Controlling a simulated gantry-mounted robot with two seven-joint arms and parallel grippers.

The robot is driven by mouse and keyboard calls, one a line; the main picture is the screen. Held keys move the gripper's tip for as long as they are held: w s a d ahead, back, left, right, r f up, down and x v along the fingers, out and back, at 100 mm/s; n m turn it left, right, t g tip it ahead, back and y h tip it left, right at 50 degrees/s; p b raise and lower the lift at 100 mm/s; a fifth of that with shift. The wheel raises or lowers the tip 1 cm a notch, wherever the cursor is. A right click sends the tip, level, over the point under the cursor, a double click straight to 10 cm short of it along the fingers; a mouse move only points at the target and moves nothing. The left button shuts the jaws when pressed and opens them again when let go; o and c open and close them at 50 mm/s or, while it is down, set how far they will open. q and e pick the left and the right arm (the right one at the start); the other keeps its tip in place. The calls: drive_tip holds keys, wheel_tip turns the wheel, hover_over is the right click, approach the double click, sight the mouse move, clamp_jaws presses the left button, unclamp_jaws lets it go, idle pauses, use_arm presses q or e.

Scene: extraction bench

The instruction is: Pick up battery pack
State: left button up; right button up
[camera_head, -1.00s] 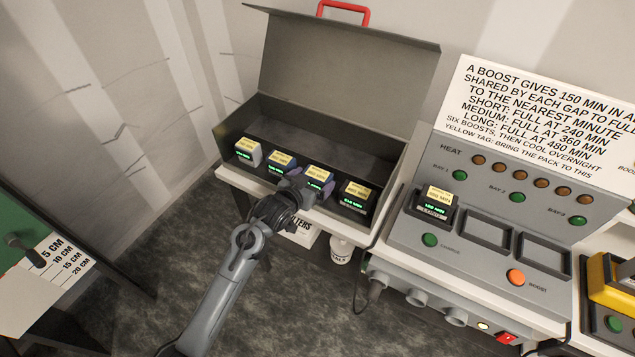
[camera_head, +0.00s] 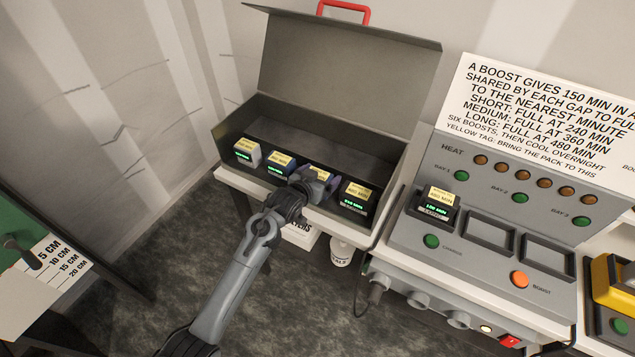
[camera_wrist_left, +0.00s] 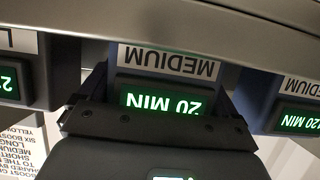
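Several battery packs with yellow tags stand in a row in an open grey case. My left gripper (camera_head: 319,180) is at the third pack from the left (camera_head: 320,172), its fingers on either side of it. In the left wrist view this pack (camera_wrist_left: 165,78) shows upside down, with a MEDIUM label and a green display ending in 20 MIN. The fingers lie close along its sides; whether they press on it I cannot tell. The other packs are the first (camera_head: 247,152), second (camera_head: 280,165) and fourth (camera_head: 354,197). My right gripper is not in view.
The open case (camera_head: 340,132) has its lid raised behind the packs. A grey charger console (camera_head: 475,270) stands to the right, with one pack (camera_head: 436,208) in its left bay and two empty bays. Neighbouring packs stand close on both sides of my gripper.

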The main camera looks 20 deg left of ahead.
use_arm(q)
drive_tip(key=c, duration=0.4)
drive_tip(key=shift+r, duration=0.1)
drive_tip(key=shift+r, duration=0.1)
